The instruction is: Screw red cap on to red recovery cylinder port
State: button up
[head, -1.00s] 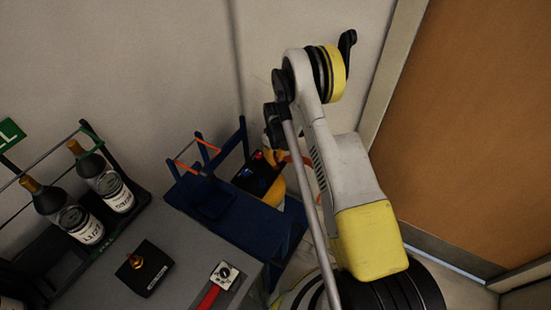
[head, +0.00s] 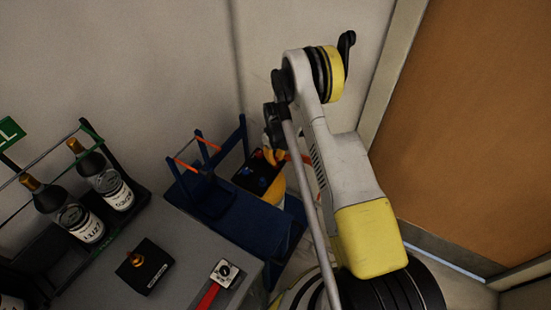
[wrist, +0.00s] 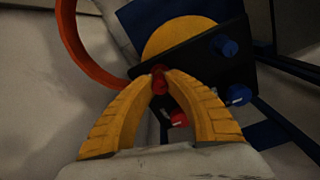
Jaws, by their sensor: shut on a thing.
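In the wrist view, the yellow fingers of my gripper (wrist: 160,73) are shut on a small red cap (wrist: 159,84) at their tips. The cap is at the lower left edge of a black panel (wrist: 195,68). I cannot tell whether the cap touches a port. Blue fittings (wrist: 224,46) sit on the panel's right side.
A red-orange hose (wrist: 88,55) curves left of my gripper. A wall and brown door are close.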

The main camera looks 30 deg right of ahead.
jog(key=shift+f, duration=0.7)
jog(key=shift+f, duration=0.3)
dwell(0.8)
jog(key=m, duration=0.5)
jog(key=m, duration=0.5)
dwell(0.4)
jog(key=shift+m, duration=0.3)
